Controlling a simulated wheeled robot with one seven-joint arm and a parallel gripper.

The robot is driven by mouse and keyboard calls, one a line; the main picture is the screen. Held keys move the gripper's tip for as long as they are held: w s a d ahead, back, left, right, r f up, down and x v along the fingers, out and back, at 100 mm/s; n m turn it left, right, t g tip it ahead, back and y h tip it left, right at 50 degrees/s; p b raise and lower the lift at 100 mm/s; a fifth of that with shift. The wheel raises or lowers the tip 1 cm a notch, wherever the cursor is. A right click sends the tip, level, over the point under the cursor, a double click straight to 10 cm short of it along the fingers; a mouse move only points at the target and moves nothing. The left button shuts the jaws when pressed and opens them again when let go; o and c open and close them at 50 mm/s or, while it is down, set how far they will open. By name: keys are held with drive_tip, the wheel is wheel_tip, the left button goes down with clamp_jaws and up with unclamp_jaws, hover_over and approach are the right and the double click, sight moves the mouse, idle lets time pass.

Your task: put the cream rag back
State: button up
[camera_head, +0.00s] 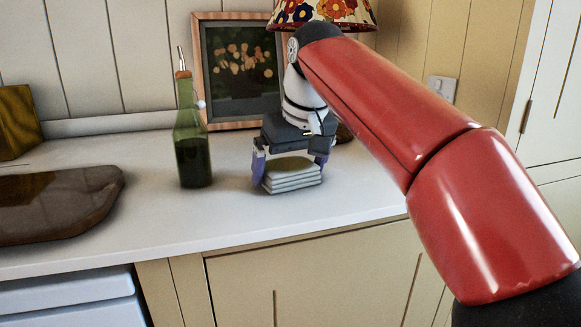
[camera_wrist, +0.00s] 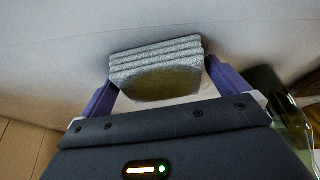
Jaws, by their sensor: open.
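A folded, layered pale cloth, which looks like the cream rag (camera_head: 292,180), lies on the white counter. In the wrist view the folded rag (camera_wrist: 158,62) looks greyish, with a yellowish shaded face toward me. My gripper (camera_head: 290,166) is directly over the rag, pointing down, its purple fingers on either side of it. In the wrist view my gripper (camera_wrist: 158,85) is open, with the rag between or just beyond the fingertips. I cannot tell whether the fingers touch it.
A green bottle (camera_head: 192,150) stands just left of my gripper. A brown board (camera_head: 60,200) lies at the left. The counter's front strip (camera_head: 330,210) is clear.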

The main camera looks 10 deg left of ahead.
drive_tip(key=p+v, duration=0.1)
drive_tip(key=v, duration=0.6)
drive_tip(key=shift+s+d+r, duration=0.15)
drive_tip(key=shift+s+r, duration=0.1)
drive_tip(key=shift+s, duration=0.1)
